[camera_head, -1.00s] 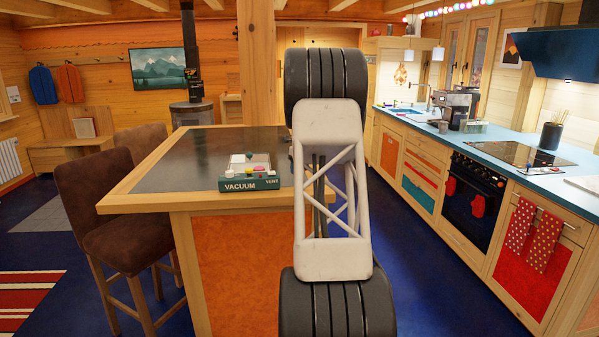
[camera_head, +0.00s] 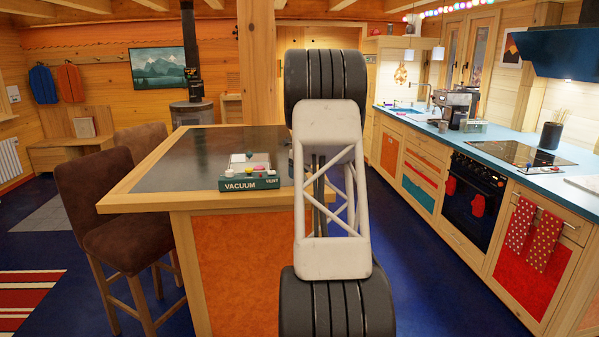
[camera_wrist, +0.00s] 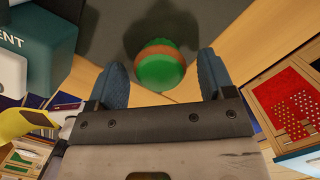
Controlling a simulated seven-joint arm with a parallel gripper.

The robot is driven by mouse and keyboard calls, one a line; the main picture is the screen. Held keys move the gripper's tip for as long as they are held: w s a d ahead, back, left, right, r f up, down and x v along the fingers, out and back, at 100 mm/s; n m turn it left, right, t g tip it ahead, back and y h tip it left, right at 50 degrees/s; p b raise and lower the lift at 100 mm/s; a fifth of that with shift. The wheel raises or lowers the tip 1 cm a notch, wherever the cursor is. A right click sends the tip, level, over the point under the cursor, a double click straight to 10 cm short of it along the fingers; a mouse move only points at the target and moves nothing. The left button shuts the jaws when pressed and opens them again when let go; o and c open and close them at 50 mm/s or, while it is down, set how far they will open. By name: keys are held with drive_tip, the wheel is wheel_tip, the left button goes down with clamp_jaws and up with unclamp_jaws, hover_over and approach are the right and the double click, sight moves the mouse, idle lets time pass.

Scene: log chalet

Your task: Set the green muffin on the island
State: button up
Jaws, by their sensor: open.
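The green muffin (camera_wrist: 155,67), round with an orange-brown band, shows in the wrist view on the dark top of the island, close to its wooden edge. My gripper (camera_wrist: 163,84) is open, with one blue finger on each side of the muffin's near part. I cannot tell whether either finger touches it. In the head view the island (camera_head: 185,160) stands left of centre, with a dark top and a pale wood border. My arm hides the muffin and the gripper there.
Brown stools (camera_head: 125,240) stand left of the island. A counter with an oven (camera_head: 474,195) runs along the right.

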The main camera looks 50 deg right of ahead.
drive_tip(key=shift+r, duration=0.15)
wheel_tip(320, 180, up, 12)
drive_tip(key=s, duration=0.1)
drive_tip(key=shift+s, duration=0.4)
idle(0.9)
